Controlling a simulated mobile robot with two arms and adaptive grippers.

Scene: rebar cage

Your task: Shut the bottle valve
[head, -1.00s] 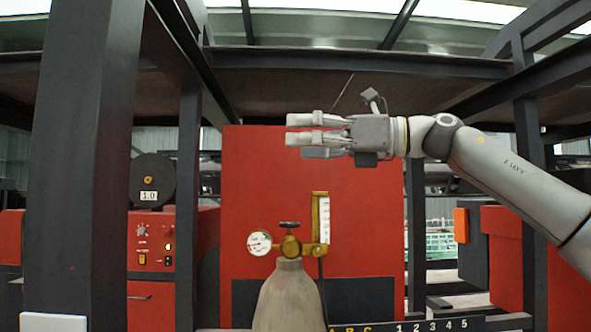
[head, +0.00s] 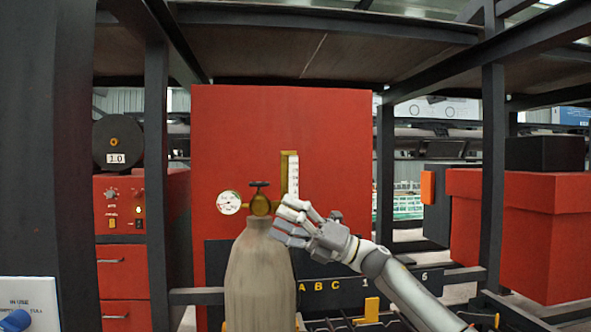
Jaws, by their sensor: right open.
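A grey-tan gas bottle (head: 258,275) stands upright in front of a red panel. On its top is a brass valve body (head: 261,205) with a small dark handwheel (head: 260,184). A round white gauge (head: 229,203) sits to its left, and a brass flowmeter with a white scale (head: 292,175) rises to its right. My right gripper (head: 287,222) is open, just right of the valve and below the handwheel level. Its fingers point left and overlap the lower flowmeter in the picture; I cannot tell whether they touch it. My left gripper is not in view.
The red panel (head: 230,120) stands behind the bottle. A dark post (head: 158,170) is at left, beside a red machine (head: 120,230) with knobs. A white box with a blue knob (head: 22,305) is at lower left. A yellow bracket (head: 370,310) is at lower right.

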